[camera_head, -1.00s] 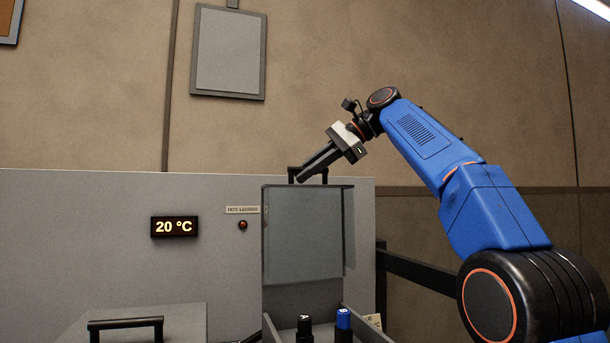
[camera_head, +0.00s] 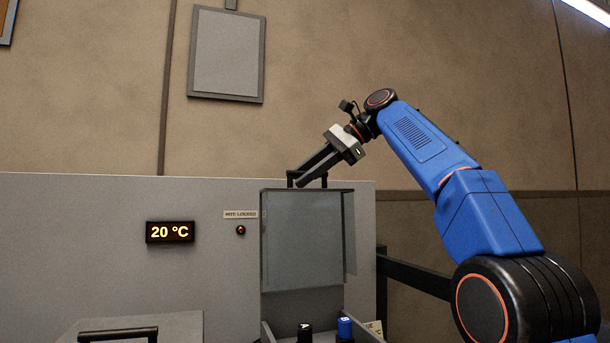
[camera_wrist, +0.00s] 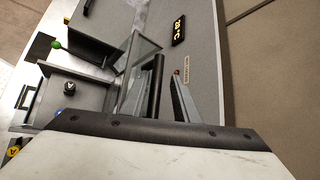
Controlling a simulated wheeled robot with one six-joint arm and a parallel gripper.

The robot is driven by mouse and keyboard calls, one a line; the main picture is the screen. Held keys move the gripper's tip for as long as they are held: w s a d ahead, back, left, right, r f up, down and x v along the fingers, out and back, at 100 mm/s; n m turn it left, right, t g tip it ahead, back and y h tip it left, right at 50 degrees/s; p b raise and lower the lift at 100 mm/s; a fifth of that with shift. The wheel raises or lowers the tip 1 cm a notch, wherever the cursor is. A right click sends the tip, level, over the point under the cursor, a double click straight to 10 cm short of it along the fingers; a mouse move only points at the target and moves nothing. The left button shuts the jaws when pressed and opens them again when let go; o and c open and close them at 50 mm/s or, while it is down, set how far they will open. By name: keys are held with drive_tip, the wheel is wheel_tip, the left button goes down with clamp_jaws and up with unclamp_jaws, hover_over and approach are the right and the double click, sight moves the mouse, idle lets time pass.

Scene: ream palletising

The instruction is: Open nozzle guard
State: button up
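The nozzle guard (camera_head: 302,240) is a clear, upright panel in front of a grey recess in the machine, with a black handle (camera_head: 292,176) at its top. The panel shows edge-on in the wrist view (camera_wrist: 138,62). My gripper (camera_head: 305,178) reaches down from the upper right to the handle. In the wrist view, a dark bar, seemingly the handle (camera_wrist: 155,85), lies between my two grey fingers. A gap shows beside the right finger, so the fingers look open around it. The head view hides the exact contact.
The grey machine carries a 20 °C display (camera_head: 170,232), a red lamp (camera_head: 241,230) and a small label (camera_head: 241,214). A black-capped bottle (camera_head: 305,332) and a blue-capped bottle (camera_head: 345,327) stand below the guard. A grey lid with a black handle (camera_head: 118,333) is at lower left.

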drive_tip(key=shift+w+f, duration=0.1)
drive_tip(key=shift+v, duration=2.7)
drive_tip(key=s+d, duration=0.2)
drive_tip(key=d, duration=0.9)
drive_tip(key=shift+d, duration=0.3)
drive_tip(key=shift+s+f, duration=0.1)
drive_tip(key=shift+s, duration=0.05)
drive_tip(key=s+d+f+n+t+h, duration=0.1)
drive_tip(key=s+d+f+n+h, duration=0.2)
drive_tip(key=s+f, duration=0.8)
drive_tip(key=s+d+f+n+t+h, duration=0.1)
drive_tip(key=s+d+f+n+h, duration=0.3)
drive_tip(key=s+f, duration=0.7)
drive_tip(key=s+d+f+n+t+h, duration=0.1)
drive_tip(key=s+f, duration=1.1)
drive_tip(key=f, duration=2.5)
drive_tip(key=d+n+h, duration=0.2)
drive_tip(key=d+n, duration=0.1)
drive_tip(key=shift+n, duration=0.4)
